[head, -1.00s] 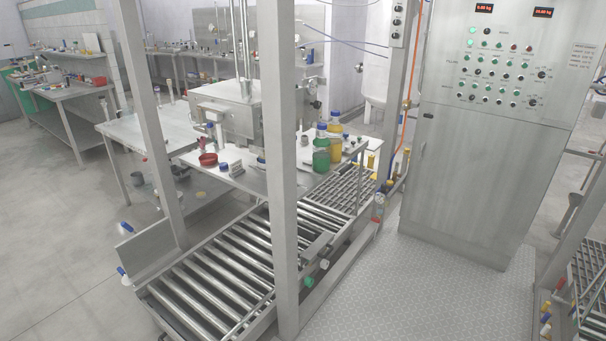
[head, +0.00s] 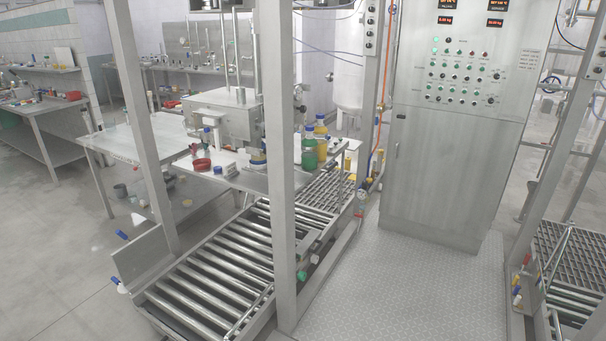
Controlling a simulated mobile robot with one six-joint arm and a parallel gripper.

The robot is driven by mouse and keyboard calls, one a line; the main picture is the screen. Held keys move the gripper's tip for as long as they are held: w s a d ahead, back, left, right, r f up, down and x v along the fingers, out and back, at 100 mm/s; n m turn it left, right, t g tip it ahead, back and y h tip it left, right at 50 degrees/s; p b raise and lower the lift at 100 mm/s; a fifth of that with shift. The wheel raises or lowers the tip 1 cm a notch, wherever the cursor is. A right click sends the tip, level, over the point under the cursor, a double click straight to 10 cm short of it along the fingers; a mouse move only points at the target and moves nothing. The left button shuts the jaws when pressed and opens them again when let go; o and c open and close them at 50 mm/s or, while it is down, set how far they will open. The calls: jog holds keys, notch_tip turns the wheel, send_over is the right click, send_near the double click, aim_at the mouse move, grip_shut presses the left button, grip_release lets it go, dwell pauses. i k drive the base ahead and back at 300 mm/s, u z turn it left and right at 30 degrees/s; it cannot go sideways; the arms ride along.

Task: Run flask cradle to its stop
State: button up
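My gripper is not in view. I cannot make out a flask cradle with certainty. On the steel worktop (head: 262,182) above the roller conveyor stand a green bottle (head: 309,153) and a yellow bottle (head: 321,142) with a blue cap, at its right end. A red dish (head: 201,165) and a small pale item with a blue part (head: 222,171) sit towards its left end. A boxy steel machine (head: 226,115) stands behind them. A steel post in front hides part of the worktop.
The roller conveyor (head: 203,290) runs from front left to back right. Two steel posts (head: 280,200) stand upright beside it. A tall control cabinet (head: 448,165) stands at the right. Tread-plate floor (head: 400,280) in front of it is clear. Another roller section (head: 572,300) lies far right.

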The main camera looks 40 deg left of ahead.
aim_at(260, 168)
jog(key=u, duration=0.05)
jog(key=k, duration=0.25)
jog(key=u, duration=0.1)
jog(key=i, duration=1.35)
jog(key=u, duration=0.7)
jog(key=i, duration=0.75)
jog(key=u, duration=0.8)
jog(key=i, duration=0.5)
jog(key=u, duration=0.6)
jog(key=i, duration=0.45)
jog(key=u, duration=0.3)
